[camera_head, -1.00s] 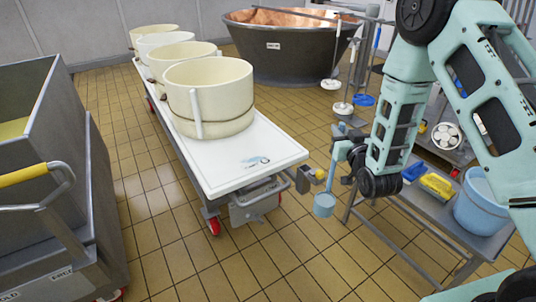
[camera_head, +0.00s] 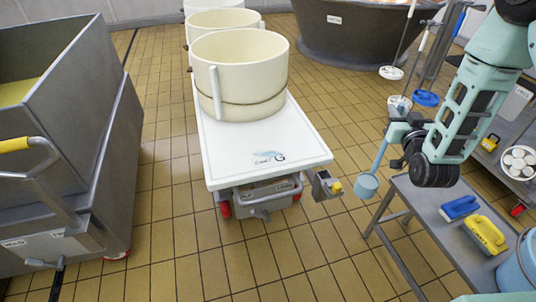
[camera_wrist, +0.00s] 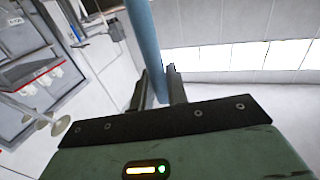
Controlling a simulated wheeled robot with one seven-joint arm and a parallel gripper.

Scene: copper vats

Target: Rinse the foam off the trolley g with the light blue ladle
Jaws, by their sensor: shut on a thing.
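The white trolley g (camera_head: 225,168) stands in the middle of the head view, with its letter G near the front edge. A blue and white foam patch (camera_head: 266,146) lies on its top around the lettering. My gripper (camera_head: 397,128) is shut on the light blue ladle (camera_head: 379,156), whose cup (camera_head: 367,187) hangs down to the right of the trolley's front corner, apart from it. The wrist view shows the ladle's handle (camera_wrist: 147,45) between the two fingers. I cannot tell whether the cup holds water.
Cream moulds (camera_head: 240,70) stand on the trolley. A grey tub cart (camera_head: 110,160) is on the left. A bench (camera_head: 430,217) at right holds a blue brush (camera_head: 459,207), a yellow brush (camera_head: 485,234) and a light blue bucket (camera_head: 515,272). A copper vat (camera_head: 350,38) stands behind. The tiled floor in front is clear.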

